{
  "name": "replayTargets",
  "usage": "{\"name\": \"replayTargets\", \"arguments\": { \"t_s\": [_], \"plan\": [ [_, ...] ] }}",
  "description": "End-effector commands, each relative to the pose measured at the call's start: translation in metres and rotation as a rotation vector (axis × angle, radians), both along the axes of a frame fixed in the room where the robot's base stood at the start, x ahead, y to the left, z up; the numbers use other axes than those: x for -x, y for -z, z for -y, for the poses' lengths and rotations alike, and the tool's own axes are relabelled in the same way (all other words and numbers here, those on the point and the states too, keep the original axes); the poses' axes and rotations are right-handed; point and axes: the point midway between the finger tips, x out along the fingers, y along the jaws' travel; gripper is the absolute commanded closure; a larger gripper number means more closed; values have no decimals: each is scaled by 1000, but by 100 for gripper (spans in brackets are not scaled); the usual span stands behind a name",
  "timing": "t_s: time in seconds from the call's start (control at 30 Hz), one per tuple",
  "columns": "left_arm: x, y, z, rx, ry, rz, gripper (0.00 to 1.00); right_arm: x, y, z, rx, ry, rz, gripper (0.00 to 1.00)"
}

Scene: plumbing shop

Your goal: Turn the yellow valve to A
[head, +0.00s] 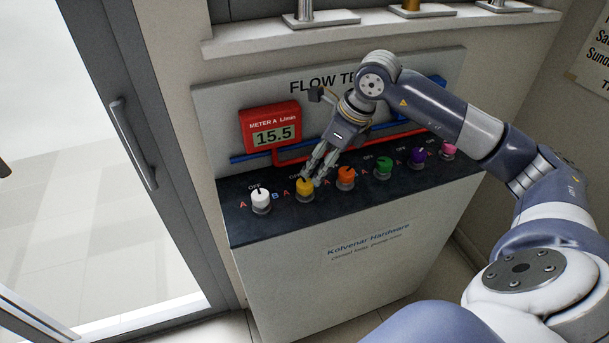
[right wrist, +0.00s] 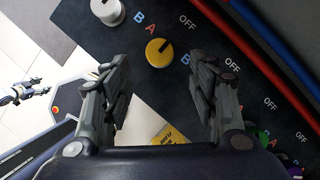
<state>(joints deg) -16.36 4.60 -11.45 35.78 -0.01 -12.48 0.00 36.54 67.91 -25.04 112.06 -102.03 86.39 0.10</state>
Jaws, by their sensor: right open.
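The yellow valve (head: 304,189) is a round knob on the dark panel top, second from the left. It also shows in the right wrist view (right wrist: 158,52). Its dark pointer mark points toward the OFF label, with a red A on one side and a blue B on the other. My right gripper (head: 318,170) is just above and beside the knob in the head view. In the right wrist view my right gripper (right wrist: 161,88) has its fingers wide apart, nothing between them, with the knob beyond the tips. A small gripper-like shape at far left there may be my left gripper (right wrist: 18,96).
A white valve (head: 260,199) stands to the left; an orange valve (head: 345,177), a green one (head: 382,168) and others stand to the right. A red meter (head: 271,128) marked METER A reads 15.5. Red and blue pipes run behind the knobs.

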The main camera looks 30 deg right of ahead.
Motion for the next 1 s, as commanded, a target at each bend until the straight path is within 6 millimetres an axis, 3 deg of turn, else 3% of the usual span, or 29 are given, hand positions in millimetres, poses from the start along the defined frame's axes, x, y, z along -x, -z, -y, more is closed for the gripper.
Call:
{"name": "replayTargets", "arguments": {
  "t_s": [0.1, 0.27, 0.37, 0.6, 0.8, 0.83, 1.0],
  "plan": [
    [26, -6, -1, -3, 0, -38, 45, -8, 22, -7, -4, -2, -4, 46],
    [40, -11, -2, -4, 0, -57, 45, -17, 48, -12, -4, -1, -3, 46],
    [35, -13, -2, -4, 0, -49, 45, -22, 60, -15, -5, -1, -2, 46],
    [2, -17, 1, 2, 0, 0, 45, -26, 73, -17, -2, -2, 1, 46],
    [3, -17, 1, 1, 0, -2, 45, -26, 74, -17, -2, -1, 1, 46],
    [5, -17, 0, 1, 0, -5, 45, -26, 74, -17, -2, -1, 1, 48],
    [16, -16, 0, -1, 0, -22, 45, -26, 74, -17, -2, -1, 1, 87]
  ]
}}
